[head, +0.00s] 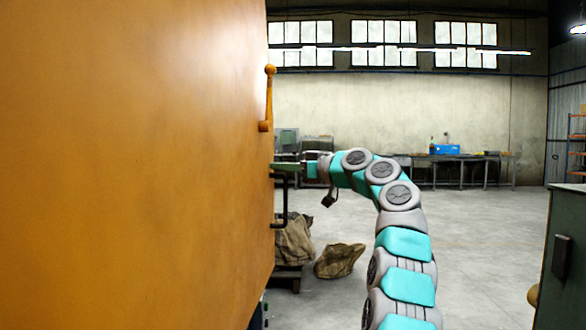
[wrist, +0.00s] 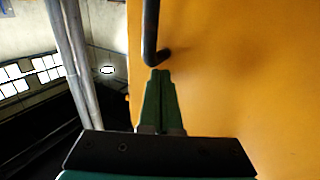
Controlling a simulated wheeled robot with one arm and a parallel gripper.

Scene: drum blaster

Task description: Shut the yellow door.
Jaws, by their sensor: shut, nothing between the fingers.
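The yellow door (head: 130,160) is a large orange-yellow panel filling the left of the head view; it also fills the right of the wrist view (wrist: 230,90). An orange lever (head: 267,100) and a black bar handle (head: 284,200) show at its right edge. My gripper (head: 278,166) reaches from the right to that edge, just above the handle. In the wrist view, its green fingers (wrist: 161,74) are shut and empty, with tips close to the bent end of the black handle (wrist: 152,40). I cannot tell whether they touch the handle or door. The frame that the door closes on is not clearly visible.
Brown sacks (head: 294,240) lie beyond the door edge, one on the floor (head: 339,261). A dark green cabinet (head: 562,255) stands at the right edge. A workbench with a blue box (head: 446,149) lines the back wall. The floor between is open.

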